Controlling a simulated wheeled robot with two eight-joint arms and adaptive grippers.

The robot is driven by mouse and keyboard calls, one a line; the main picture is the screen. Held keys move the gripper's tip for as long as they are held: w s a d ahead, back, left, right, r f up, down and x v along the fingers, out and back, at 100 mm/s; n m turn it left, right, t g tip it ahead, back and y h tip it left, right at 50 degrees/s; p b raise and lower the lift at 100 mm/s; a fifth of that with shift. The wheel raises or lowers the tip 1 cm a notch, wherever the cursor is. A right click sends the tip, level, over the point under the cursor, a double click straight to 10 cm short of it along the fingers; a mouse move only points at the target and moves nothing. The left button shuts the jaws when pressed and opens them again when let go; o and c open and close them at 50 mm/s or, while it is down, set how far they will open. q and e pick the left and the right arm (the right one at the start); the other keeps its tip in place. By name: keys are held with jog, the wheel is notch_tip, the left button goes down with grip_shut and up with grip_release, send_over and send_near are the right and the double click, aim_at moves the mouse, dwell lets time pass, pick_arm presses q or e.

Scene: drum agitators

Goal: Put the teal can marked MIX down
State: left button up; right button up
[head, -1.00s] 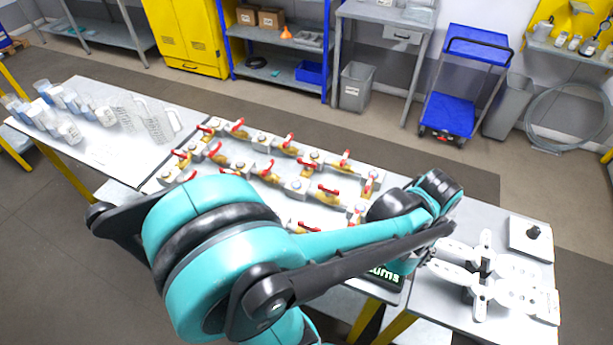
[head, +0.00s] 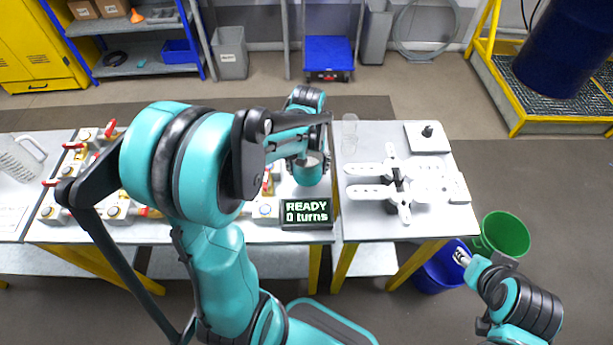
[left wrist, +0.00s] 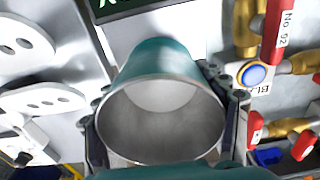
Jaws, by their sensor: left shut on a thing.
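The teal can (head: 308,174) is at the right end of the valve table, behind the black display reading "READY 0 turns" (head: 306,213). It looks upright and its open top shows. My left gripper (head: 300,162) is shut on it. In the left wrist view the can (left wrist: 160,65) shows its round rim and empty grey inside, with a finger on each side. The MIX mark is not visible. I cannot tell whether its base touches the table. My right gripper (head: 462,257) is at the lower right, away from the can; its finger gap is unclear.
Red-handled brass valves (head: 110,128) fill the table left of the can. A clear cylinder (head: 349,132) stands beyond the table gap, near white perforated arms (head: 375,192) and a white block with a black knob (head: 427,136). Green (head: 503,234) and blue (head: 440,272) buckets stand on the floor.

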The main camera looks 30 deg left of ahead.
pick_arm(q)
jog(key=shift+w+a+f, duration=0.15)
jog(key=shift+a+f, duration=0.05)
jog(key=shift+f, duration=0.2)
notch_tip(320, 180, down, 4)
jog(key=shift+r+b, duration=0.2)
jog(key=shift+b, duration=0.55)
jog(key=shift+r, duration=0.1)
jog(key=o, duration=0.9)
jog(key=shift+f, duration=0.2)
jog(key=o, duration=0.5)
jog(key=shift+c, duration=0.2)
jog(key=shift+r, duration=0.1)
